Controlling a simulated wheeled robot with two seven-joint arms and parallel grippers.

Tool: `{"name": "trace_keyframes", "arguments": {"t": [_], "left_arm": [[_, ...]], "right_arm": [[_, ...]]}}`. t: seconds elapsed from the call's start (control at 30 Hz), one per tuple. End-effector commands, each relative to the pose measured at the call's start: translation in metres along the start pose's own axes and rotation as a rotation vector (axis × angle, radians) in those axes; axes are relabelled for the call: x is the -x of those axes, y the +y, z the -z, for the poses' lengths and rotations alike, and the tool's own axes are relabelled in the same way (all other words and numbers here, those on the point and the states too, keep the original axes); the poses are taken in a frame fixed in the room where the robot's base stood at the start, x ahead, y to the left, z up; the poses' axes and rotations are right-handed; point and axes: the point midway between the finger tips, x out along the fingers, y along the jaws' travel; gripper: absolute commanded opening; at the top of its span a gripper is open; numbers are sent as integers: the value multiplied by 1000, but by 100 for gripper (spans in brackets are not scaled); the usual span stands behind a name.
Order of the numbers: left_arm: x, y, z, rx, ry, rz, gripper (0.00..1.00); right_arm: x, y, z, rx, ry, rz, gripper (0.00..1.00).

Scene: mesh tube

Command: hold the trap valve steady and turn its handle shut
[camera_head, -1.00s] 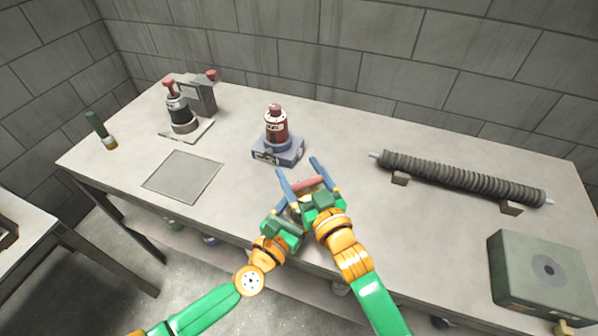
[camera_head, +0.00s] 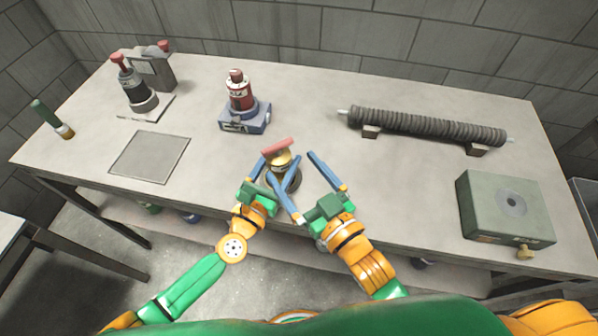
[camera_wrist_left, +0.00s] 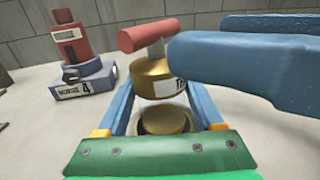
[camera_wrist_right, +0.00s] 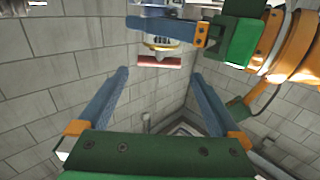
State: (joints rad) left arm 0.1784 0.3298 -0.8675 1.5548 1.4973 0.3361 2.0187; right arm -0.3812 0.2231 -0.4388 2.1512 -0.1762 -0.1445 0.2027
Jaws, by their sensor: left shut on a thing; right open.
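The trap valve is a brass body (camera_head: 279,161) with a red bar handle (camera_head: 277,147) on top, near the table's front edge. In the left wrist view the handle (camera_wrist_left: 148,35) stands above the labelled brass body (camera_wrist_left: 158,78), with a round brass part (camera_wrist_left: 165,121) below it. My left gripper (camera_head: 281,165) is shut on the valve, one blue finger on each side. My right gripper (camera_head: 294,170) is open and empty, just right of and in front of the valve. In the right wrist view the red handle (camera_wrist_right: 158,62) lies beyond its fingertips. The valve's underside is partly hidden.
A red canister on a blue base (camera_head: 242,118) stands behind the valve. A ribbed dark tube (camera_head: 425,125) rests on blocks at right, with a green box (camera_head: 506,208) in front. A flat grey plate (camera_head: 150,157) lies at left.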

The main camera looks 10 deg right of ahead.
Motion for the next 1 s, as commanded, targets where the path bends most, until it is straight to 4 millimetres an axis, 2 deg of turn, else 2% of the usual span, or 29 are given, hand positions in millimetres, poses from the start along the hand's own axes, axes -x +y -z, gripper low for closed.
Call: {"name": "trace_keyframes", "arguments": {"t": [0.13, 0.47, 0.5, 0.6, 0.87, 1.0], "left_arm": [[0, 0, 0, 0, 0, 0, 1], [0, 0, 0, 0, 0, 0, 1], [0, 0, 0, 0, 0, 0, 74], [0, 0, 0, 0, 0, 0, 100], [3, 0, 0, 0, 0, 0, 100], [30, 0, 1, 0, 3, 1, 100]], "right_arm": [[14, 0, 0, 0, 0, 0, 100], [15, 0, 0, 1, 1, 0, 100], [15, 0, 0, 1, 1, 0, 100], [15, 0, 0, 1, 1, 0, 100], [15, 0, 0, 0, 1, 0, 100], [15, 0, 0, 0, 1, 0, 100]]}}
